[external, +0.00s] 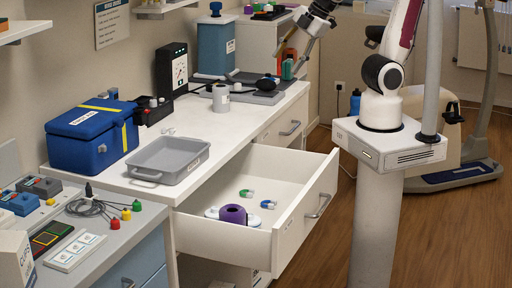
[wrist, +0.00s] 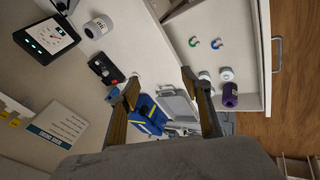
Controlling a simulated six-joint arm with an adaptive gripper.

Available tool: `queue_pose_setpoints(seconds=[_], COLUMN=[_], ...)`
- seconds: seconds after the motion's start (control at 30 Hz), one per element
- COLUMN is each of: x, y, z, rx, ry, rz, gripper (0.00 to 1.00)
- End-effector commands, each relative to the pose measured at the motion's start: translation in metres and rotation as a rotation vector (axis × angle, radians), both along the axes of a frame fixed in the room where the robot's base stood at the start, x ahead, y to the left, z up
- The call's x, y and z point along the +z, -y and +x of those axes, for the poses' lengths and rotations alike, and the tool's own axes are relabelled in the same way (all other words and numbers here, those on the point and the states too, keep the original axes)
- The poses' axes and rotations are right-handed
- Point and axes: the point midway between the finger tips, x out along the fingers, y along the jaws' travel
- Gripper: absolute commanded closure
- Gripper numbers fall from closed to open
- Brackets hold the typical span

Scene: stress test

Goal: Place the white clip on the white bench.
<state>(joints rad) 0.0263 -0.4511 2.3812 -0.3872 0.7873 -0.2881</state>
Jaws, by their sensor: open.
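A small whitish object (external: 168,131), possibly the white clip, lies on the white bench (external: 215,125) behind the grey tray; it is too small to be sure. In the open drawer lie a green clip-like piece (external: 246,193) and a blue one (external: 268,204); they also show in the wrist view as green (wrist: 193,41) and blue (wrist: 216,43). My gripper (external: 291,55) is raised above the far end of the bench. In the wrist view my gripper (wrist: 160,79) has its two fingers wide apart with nothing held between them.
The drawer (external: 307,215) stands open and holds a purple roll (external: 233,214) and white round pieces. On the bench are a grey tray (external: 168,158), a blue box (external: 90,140), a black meter (external: 171,68) and a grey-white cylinder (external: 221,97). The bench middle is mostly clear.

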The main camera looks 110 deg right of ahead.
Motion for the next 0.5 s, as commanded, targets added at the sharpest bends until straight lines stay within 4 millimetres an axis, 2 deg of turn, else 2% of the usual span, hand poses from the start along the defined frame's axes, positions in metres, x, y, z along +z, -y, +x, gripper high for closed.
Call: queue_pose_setpoints(seconds=[0.3,0.5], x=[0.000,-0.001], y=[-0.049,-0.072], z=[-0.054,-0.075], rx=[-0.235,-0.328], ry=[0.089,0.108], rz=[0.309,0.448], gripper=[0.52,0.52])
